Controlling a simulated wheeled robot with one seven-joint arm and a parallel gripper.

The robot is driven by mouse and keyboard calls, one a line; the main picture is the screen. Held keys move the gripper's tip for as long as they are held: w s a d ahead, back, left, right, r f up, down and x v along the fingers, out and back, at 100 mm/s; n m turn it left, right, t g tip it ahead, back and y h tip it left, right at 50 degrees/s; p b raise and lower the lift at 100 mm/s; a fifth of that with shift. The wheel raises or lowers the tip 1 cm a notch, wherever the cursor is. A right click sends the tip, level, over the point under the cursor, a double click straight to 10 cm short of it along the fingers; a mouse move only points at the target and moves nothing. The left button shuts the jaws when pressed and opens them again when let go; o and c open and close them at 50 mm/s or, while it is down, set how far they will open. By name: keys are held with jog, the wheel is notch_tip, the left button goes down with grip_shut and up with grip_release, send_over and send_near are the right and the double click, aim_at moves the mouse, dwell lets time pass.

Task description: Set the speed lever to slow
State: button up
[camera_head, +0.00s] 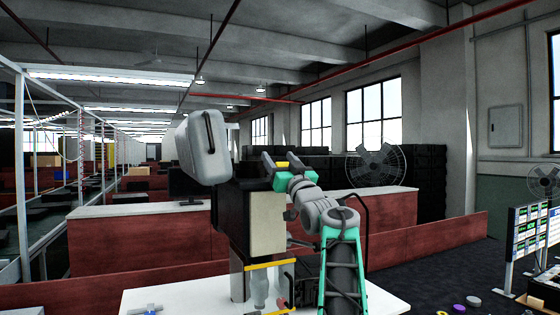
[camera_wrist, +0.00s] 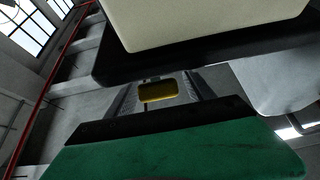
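My gripper (camera_head: 282,164) is raised beside the upper right of a dark machine housing (camera_head: 232,208) with a beige panel (camera_head: 268,222). In the wrist view, the two dark fingers of my gripper (camera_wrist: 160,92) stand apart beyond its green body. A small yellow block (camera_wrist: 158,92) shows between them, and I cannot tell whether it touches them or is the speed lever's knob. The beige panel (camera_wrist: 200,20) fills the top of that view, close to the fingers. No lever shaft or slow marking can be made out in either view.
A large grey case (camera_head: 203,148) stands at the upper left of the housing. A white tabletop (camera_head: 385,300) lies below. Red-brown partitions (camera_head: 430,238), a fan (camera_head: 376,166) and a display board (camera_head: 526,235) are farther off. Open air lies right of my arm.

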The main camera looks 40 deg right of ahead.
aim_at(284, 165)
jog(key=b+v, duration=0.4)
jog(key=v, duration=0.4)
jog(key=shift+d, duration=0.1)
